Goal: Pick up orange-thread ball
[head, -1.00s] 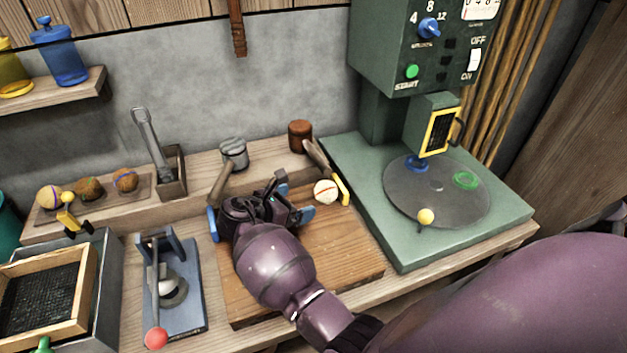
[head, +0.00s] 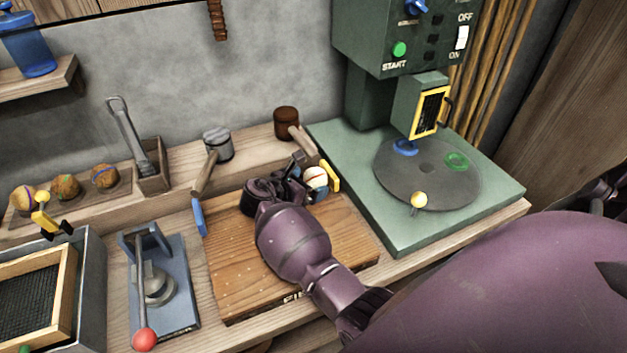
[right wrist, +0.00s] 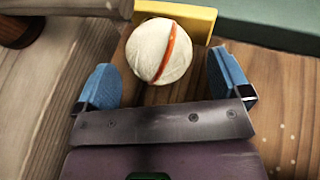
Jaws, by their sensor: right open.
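The orange-thread ball (head: 315,177) is a whitish ball with an orange stripe. It sits at the back right of the wooden board (head: 231,281), against a yellow stop (head: 331,176). In the right wrist view the ball (right wrist: 159,52) lies just ahead of and between the two blue fingertips of my right gripper (right wrist: 164,82), not touched by either. The gripper is open and empty. In the head view the right gripper (head: 305,182) is beside the ball, and my arm hides part of the board. My left gripper is not in view.
Two mallets, one grey-headed (head: 217,145) and one brown-headed (head: 287,122), lie behind the board. A green machine (head: 400,228) stands to the right. A blue lever press (head: 168,308) and a framed tray (head: 64,318) are to the left. Several balls sit on a rack (head: 128,196).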

